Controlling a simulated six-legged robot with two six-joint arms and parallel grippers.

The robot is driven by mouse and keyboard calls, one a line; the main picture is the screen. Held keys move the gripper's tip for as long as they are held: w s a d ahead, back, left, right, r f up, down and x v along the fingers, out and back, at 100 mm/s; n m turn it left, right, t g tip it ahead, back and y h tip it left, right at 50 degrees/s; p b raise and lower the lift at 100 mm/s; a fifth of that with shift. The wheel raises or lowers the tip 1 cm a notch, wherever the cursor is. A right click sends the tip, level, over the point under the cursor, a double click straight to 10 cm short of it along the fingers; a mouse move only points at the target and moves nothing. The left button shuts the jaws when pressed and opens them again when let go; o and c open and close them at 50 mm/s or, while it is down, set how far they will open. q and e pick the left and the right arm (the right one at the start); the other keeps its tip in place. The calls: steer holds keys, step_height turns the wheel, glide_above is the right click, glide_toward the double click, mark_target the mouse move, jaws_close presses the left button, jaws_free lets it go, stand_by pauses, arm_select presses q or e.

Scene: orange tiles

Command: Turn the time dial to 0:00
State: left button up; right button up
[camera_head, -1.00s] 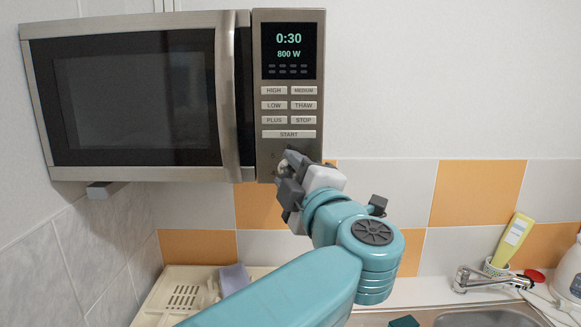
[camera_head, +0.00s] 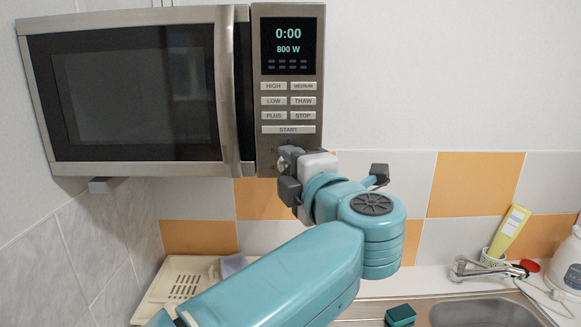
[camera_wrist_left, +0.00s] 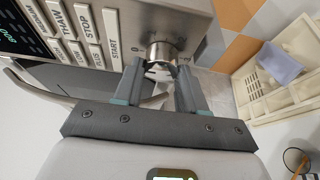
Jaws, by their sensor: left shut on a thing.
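The microwave (camera_head: 130,95) hangs on the wall at upper left with its door shut. Its display (camera_head: 288,40) reads 0:00 and 800 W. The silver time dial (camera_wrist_left: 160,50) is at the bottom of the control panel, below the START button. My left gripper (camera_wrist_left: 159,74) is shut on the dial, with one finger on each side of it. In the head view my left gripper (camera_head: 288,172) covers most of the dial. My right gripper is not in view.
A cream dish rack (camera_head: 185,283) with a bluish cloth stands below the microwave. A sink (camera_head: 485,312) with a faucet (camera_head: 475,268), a yellow bottle (camera_head: 511,232) and a white kettle (camera_head: 568,265) are at right. A dark green sponge (camera_head: 400,315) lies near the sink.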

arm_select(q)
steer(key=o, duration=1.1)
steer(key=shift+w+d, duration=0.1)
steer(key=shift+c, duration=0.2)
steer(key=shift+w, duration=0.1)
steer(key=shift+s, duration=0.35)
steer(key=b+v, duration=0.2)
steer(key=v, duration=1.3)
steer(key=shift+s+d+b, duration=0.2)
steer(key=shift+s+b, duration=0.15)
steer(key=shift+b, duration=0.05)
